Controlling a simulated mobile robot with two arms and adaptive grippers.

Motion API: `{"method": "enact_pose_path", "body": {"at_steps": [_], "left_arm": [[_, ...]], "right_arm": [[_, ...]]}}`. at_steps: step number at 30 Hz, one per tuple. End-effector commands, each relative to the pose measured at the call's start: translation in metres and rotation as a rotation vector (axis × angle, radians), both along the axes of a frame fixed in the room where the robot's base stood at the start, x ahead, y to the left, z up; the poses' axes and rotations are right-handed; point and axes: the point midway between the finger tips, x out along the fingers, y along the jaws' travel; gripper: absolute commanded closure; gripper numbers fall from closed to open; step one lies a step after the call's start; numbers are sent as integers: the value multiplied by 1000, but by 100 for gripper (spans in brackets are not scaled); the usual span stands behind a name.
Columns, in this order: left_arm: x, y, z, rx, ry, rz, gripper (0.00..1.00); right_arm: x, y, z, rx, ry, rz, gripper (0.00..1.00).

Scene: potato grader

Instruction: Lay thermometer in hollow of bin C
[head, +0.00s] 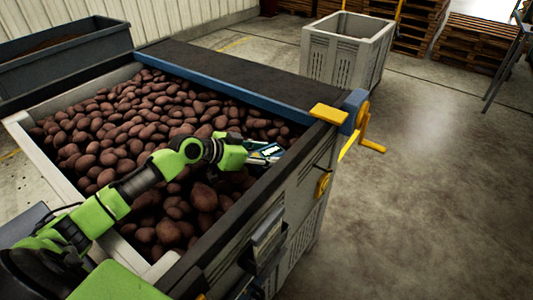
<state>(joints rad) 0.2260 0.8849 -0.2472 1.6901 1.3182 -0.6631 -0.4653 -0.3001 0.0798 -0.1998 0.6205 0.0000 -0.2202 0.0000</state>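My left arm reaches over a large bin (62,182) heaped with brown potatoes (130,125). My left gripper (262,156) is low over the potatoes near the bin's right side. A small pale object with a teal face (270,150), which looks like the thermometer, shows at its fingertips. It is too small to tell whether the fingers are closed on it or whether it touches the potatoes. The hollow cannot be made out clearly; the gripper covers part of the potatoes there. My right gripper is not in view.
A dark board with a blue edge (225,85) spans the bin's far side. A yellow crank (365,130) sticks out at the right corner. An empty grey crate (345,55) and stacked pallets (475,42) stand behind. Floor at right is clear.

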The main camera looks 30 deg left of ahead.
Motion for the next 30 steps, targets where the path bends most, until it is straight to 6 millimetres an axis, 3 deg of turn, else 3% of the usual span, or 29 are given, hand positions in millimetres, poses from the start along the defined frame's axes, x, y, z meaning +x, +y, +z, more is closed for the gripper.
{"method": "enact_pose_path", "body": {"at_steps": [14, 30], "left_arm": [[-1, 1, 4, 1, 2, 0, 41], [-61, 35, 40, 1, 6, 0, 41]], "right_arm": [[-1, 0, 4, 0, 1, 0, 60], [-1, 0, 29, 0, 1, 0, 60]]}}
